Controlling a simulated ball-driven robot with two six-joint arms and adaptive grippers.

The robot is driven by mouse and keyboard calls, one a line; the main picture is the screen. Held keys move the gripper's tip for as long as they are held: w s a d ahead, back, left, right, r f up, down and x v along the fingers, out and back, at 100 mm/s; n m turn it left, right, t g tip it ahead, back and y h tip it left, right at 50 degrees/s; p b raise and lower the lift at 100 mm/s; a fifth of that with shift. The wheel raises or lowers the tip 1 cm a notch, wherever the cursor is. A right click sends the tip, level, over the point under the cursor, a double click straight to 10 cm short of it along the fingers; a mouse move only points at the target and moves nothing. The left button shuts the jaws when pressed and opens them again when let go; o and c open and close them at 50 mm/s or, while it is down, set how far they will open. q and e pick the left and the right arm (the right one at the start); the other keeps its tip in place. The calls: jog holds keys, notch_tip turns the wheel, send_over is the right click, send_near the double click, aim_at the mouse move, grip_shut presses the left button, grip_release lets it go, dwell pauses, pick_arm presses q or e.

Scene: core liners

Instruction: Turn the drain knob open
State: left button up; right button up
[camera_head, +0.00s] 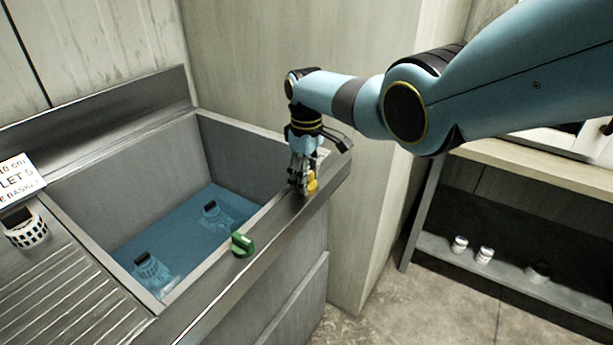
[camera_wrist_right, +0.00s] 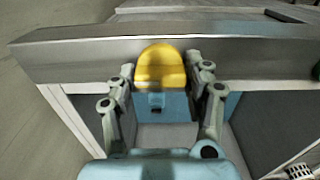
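A yellow knob (camera_head: 312,182) sits on the front rim of the sink, near its right end. My right gripper (camera_head: 302,186) points down at it. In the right wrist view the same yellow knob (camera_wrist_right: 161,67) lies between the two fingertips of my right gripper (camera_wrist_right: 160,72), which appear to press on its sides. A green knob (camera_head: 242,244) sits farther left on the same rim, apart from the gripper. I cannot tell from markings which knob is the drain's. My left gripper is not in view.
The sink (camera_head: 150,180) holds blue water with two basket-like items (camera_head: 152,270) in it. Another slotted basket (camera_head: 26,230) and a printed sign (camera_head: 17,180) are at the left. A wooden wall panel (camera_head: 375,225) stands close right of the sink. A shelf (camera_head: 500,275) holds small jars.

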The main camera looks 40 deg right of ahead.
jog(key=o, duration=0.4)
notch_tip(320, 180, up, 12)
dwell(0.5)
dwell(0.3)
